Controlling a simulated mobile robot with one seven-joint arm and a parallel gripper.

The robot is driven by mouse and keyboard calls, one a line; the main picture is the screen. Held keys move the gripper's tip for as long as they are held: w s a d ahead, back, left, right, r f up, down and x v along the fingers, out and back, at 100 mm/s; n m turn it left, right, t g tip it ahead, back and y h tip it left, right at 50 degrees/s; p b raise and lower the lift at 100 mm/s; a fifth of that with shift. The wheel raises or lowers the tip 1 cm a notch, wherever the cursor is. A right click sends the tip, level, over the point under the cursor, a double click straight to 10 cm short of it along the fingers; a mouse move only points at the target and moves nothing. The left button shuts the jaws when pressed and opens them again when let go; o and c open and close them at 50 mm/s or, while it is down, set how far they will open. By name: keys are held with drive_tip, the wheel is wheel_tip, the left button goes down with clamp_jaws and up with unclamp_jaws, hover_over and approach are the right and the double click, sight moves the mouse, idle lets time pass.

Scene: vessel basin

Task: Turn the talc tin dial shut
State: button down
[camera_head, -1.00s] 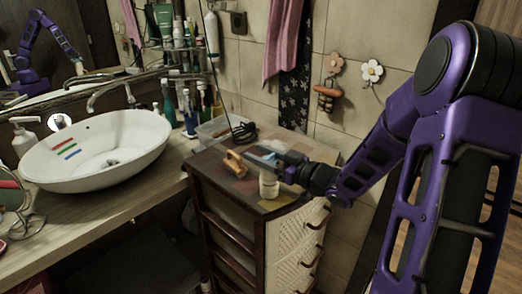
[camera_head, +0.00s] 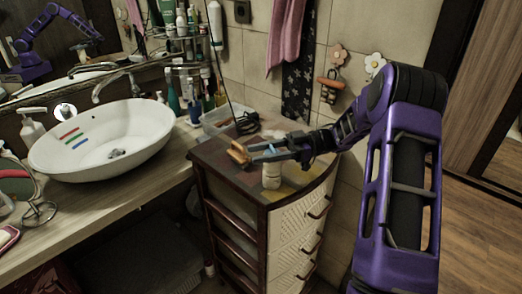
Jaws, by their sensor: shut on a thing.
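A small pale cylinder (camera_head: 271,179), perhaps the talc tin, stands upright near the front edge of the drawer cabinet's top. Its dial is too small to make out. An orange-brown piece (camera_head: 239,153) sits on the cabinet top to its left and a little behind. My gripper (camera_head: 253,153) reaches in from the right, above and behind the pale cylinder in the picture. Its two fingers point left, and their tips meet the orange-brown piece, which they appear to be shut on. The exact contact is hard to see. Something light blue shows between the fingers.
The drawer cabinet (camera_head: 229,184) holds a clear plastic box (camera_head: 213,122) and a dark coiled cable (camera_head: 247,122) at the back. A white basin (camera_head: 60,160) stands on the counter at left. Tiled wall closes the back. Open floor lies at right.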

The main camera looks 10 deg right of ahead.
drive_tip(key=n+g+h, duration=0.1)
drive_tip(key=n+g, duration=0.1)
drive_tip(key=g, duration=0.1)
drive_tip(key=s+n+g+h, duration=0.1)
drive_tip(key=n+g, duration=0.1)
drive_tip(key=g, duration=0.2)
drive_tip(key=shift+d+n, duration=0.15)
drive_tip(key=shift+n, duration=0.25)
drive_tip(key=shift+s, duration=0.1)
idle(0.7)
drive_tip(key=shift+c, duration=1.5)
unclamp_jaws()
drive_tip(key=shift+d, duration=0.1)
